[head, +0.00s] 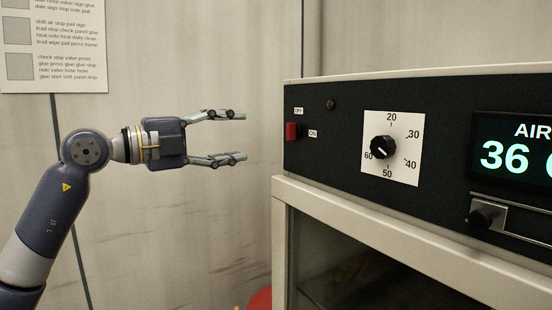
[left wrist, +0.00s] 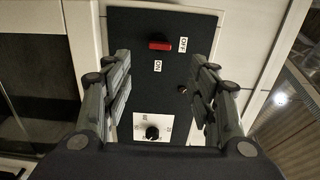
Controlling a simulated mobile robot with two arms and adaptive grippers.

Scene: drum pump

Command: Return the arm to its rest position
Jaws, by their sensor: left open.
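My left gripper (head: 243,138) is open and empty, held level to the left of the control panel, with a visible gap to it. In the left wrist view its two fingers (left wrist: 160,95) stand wide apart, with the panel seen between them. The black control panel (head: 345,165) carries a red switch (head: 291,132) between OFF and ON labels and a black dial (head: 383,149) on a white scale. The red switch (left wrist: 160,45) and the dial (left wrist: 152,132) also show in the left wrist view. My right gripper is not in view.
A lit display (head: 515,150) reading AIR and 36, cut off at the edge, sits at the panel's right, with a latch-like knob (head: 485,214) below. A pale cabinet frame (head: 300,195) supports the panel. A sign (head: 55,45) hangs on the wall. Space around the left gripper is clear.

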